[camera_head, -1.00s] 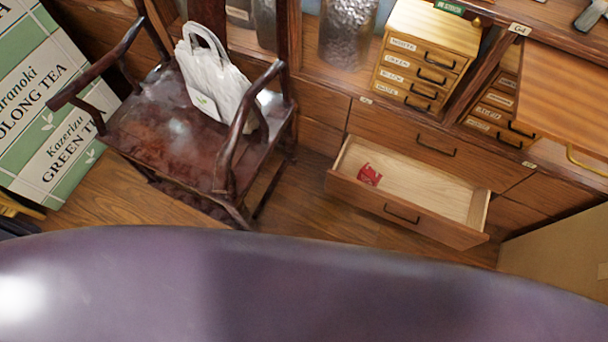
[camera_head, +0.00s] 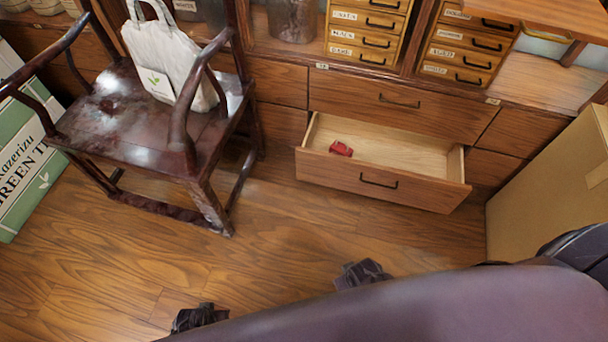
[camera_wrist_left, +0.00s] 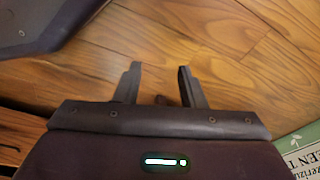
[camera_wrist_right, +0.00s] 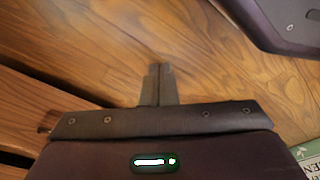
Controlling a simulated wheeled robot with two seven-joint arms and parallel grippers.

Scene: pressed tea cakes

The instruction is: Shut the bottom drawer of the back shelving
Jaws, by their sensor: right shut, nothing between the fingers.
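The bottom drawer (camera_head: 385,188) of the back shelving (camera_head: 400,98) stands pulled out in the head view, with its pale inside showing. Its front has a dark bar handle (camera_head: 379,181). A small red item (camera_head: 341,149) lies inside, toward the left. My left gripper (camera_wrist_left: 160,80) is open and empty over the wooden floor in the left wrist view. My right gripper (camera_wrist_right: 159,72) is shut and empty in its wrist view, with wooden panels (camera_wrist_right: 35,110) at the left. In the head view, dark parts of mine stick out below the drawer, apart from it.
A dark wooden armchair (camera_head: 113,122) with a white bag (camera_head: 170,62) stands left of the drawer. A cardboard box (camera_head: 545,185) stands to its right. A green tea sign (camera_head: 28,170) leans at far left. The floor (camera_head: 270,235) before the drawer is clear.

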